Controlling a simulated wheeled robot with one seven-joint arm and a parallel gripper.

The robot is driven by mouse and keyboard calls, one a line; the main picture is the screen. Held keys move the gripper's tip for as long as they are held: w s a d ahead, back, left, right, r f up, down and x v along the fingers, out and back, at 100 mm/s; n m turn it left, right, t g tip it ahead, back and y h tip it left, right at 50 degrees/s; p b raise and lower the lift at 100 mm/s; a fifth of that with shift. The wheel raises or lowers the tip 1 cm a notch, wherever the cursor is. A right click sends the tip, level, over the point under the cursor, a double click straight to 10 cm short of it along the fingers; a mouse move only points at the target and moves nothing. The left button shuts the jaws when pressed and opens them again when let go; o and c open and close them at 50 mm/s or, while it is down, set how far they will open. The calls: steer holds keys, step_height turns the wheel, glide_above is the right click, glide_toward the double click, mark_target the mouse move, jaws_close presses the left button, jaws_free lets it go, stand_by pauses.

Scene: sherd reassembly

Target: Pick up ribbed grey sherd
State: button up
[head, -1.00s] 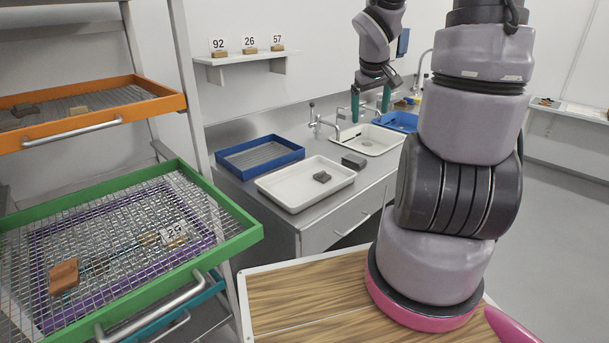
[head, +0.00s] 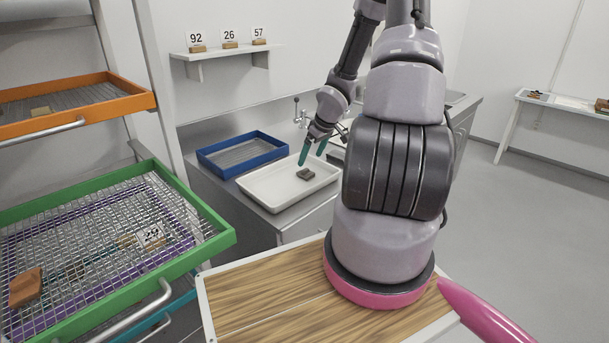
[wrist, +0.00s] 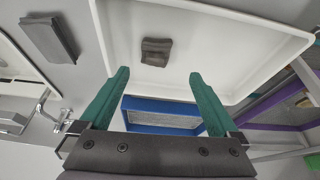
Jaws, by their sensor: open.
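A small dark grey-brown sherd (head: 306,174) lies in the white tray (head: 258,195) on the counter. In the wrist view the sherd (wrist: 156,51) shows faint ribs and lies on the tray floor, beyond my fingertips and roughly centred between them. My gripper (head: 311,158) is open and empty, its teal fingers above the tray, just over the sherd in the head view. In the wrist view my gripper (wrist: 159,75) shows both fingers spread wide, apart from the sherd.
A blue tray (head: 207,157) with a mesh floor stands behind the white one. A dark grey block (wrist: 48,38) lies on the counter outside the white tray. A rack with a green-framed mesh tray (head: 215,237) and an orange tray (head: 146,98) stands at the left.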

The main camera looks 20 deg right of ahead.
mark_target(306, 170)
steer(key=shift+d+x, duration=0.15)
steer(key=shift+x, duration=1.1)
steer(key=shift+d+x, duration=0.2)
steer(key=shift+x, duration=1.05)
steer(key=shift+d+x, duration=0.15)
steer(key=shift+x, duration=1.1)
steer(key=shift+w, duration=0.1)
steer(key=shift+c, duration=0.4)
steer(key=c, duration=1.4)
